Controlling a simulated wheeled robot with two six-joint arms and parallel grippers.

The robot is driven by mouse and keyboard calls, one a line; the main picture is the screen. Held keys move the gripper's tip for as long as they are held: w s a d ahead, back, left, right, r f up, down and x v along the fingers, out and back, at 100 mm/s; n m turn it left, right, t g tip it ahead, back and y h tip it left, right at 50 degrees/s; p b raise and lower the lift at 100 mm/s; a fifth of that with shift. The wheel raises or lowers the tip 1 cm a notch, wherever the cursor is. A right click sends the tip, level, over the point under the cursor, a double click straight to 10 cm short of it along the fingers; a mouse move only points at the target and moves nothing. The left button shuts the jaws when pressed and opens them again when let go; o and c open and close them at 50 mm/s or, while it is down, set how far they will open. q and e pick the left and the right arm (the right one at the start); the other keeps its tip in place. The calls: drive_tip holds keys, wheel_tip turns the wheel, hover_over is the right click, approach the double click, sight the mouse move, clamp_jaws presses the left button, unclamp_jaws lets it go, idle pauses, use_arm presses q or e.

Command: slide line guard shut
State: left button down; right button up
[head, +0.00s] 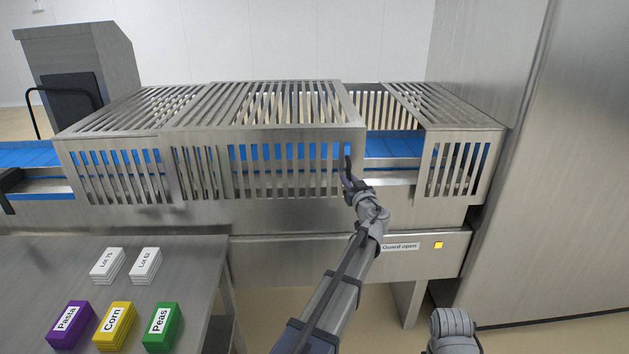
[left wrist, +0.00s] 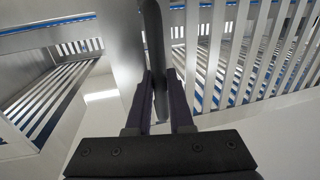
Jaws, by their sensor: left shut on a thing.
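The line guard (head: 290,165) is a slatted steel cover over the blue conveyor. It stands partway along, with a gap on its right before the fixed slatted section (head: 457,165). My left gripper (head: 349,172) is at the guard's right front edge. In the left wrist view its two dark fingers (left wrist: 160,100) are closed around a dark upright bar, the guard handle (left wrist: 153,45). A label reading "Guard open" (head: 400,247) sits on the frame below, beside a lit amber lamp (head: 438,245). My right gripper is not seen.
A steel table (head: 200,290) at the lower left holds purple, yellow and green boxes (head: 115,325) and two white stacks (head: 125,265). The blue belt (head: 395,145) shows in the gap. A tall steel cabinet (head: 570,170) stands at the right.

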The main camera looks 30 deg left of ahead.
use_arm(q)
drive_tip(key=w+d, duration=0.5)
drive_tip(key=d, duration=0.4)
drive_tip(key=w+d, duration=0.5)
drive_tip(key=d, duration=0.4)
drive_tip(key=c, duration=0.9)
unclamp_jaws()
drive_tip(key=shift+w+d, duration=0.1)
drive_tip(key=shift+d, duration=0.05)
drive_tip(key=shift+c, duration=0.2)
drive_tip(key=shift+o, duration=0.7)
drive_tip(key=shift+s, duration=0.2)
drive_tip(key=v, duration=0.7)
drive_tip(key=shift+s, duration=0.15)
